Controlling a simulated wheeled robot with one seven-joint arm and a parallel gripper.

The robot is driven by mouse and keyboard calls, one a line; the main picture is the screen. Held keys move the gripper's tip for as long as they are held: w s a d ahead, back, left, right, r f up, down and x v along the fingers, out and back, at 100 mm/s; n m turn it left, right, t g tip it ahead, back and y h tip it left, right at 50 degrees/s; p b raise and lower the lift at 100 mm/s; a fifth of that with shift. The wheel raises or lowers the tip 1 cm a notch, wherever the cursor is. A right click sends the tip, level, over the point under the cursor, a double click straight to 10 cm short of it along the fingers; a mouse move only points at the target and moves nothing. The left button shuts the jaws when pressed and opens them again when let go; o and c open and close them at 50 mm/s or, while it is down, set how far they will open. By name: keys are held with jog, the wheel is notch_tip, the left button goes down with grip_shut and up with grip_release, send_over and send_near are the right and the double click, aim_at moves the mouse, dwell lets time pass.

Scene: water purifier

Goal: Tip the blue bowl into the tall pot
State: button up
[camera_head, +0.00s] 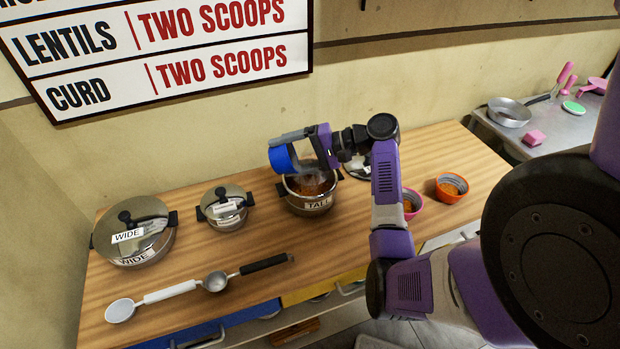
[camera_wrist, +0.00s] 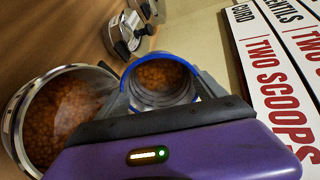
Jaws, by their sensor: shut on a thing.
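The blue bowl (camera_head: 281,159) is held above the left rim of the tall pot and looks tilted. In the wrist view, the bowl (camera_wrist: 133,67) shows a blue rim, a grey inside and orange-brown pieces in it. My gripper (camera_head: 296,137) is shut on the bowl; its fingers (camera_wrist: 165,92) lie on both sides of it in the wrist view. The tall pot (camera_head: 312,207) is steel, labelled TALL and without its lid. In the wrist view, the pot (camera_wrist: 12,128) holds orange-brown pieces under faint steam. I see no pieces falling.
Left on the wooden counter (camera_head: 190,255) are a lidded wide pot (camera_head: 135,240) and a smaller lidded pot (camera_head: 224,208). Ladles (camera_head: 215,281) lie at the front. A lid (camera_head: 358,169) lies behind my arm. A pink bowl (camera_head: 412,203) and an orange bowl (camera_head: 452,187) stand right.

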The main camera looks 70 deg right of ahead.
jog(key=shift+s+d+f+t+y+b, duration=0.25)
jog(key=shift+s+t+b, duration=0.1)
jog(key=shift+s+b, duration=0.1)
jog(key=shift+s+d+f+t+y+b, duration=0.1)
jog(key=shift+s+f+t+y+b, duration=0.1)
jog(key=shift+s+t+b, duration=0.2)
dwell(0.3)
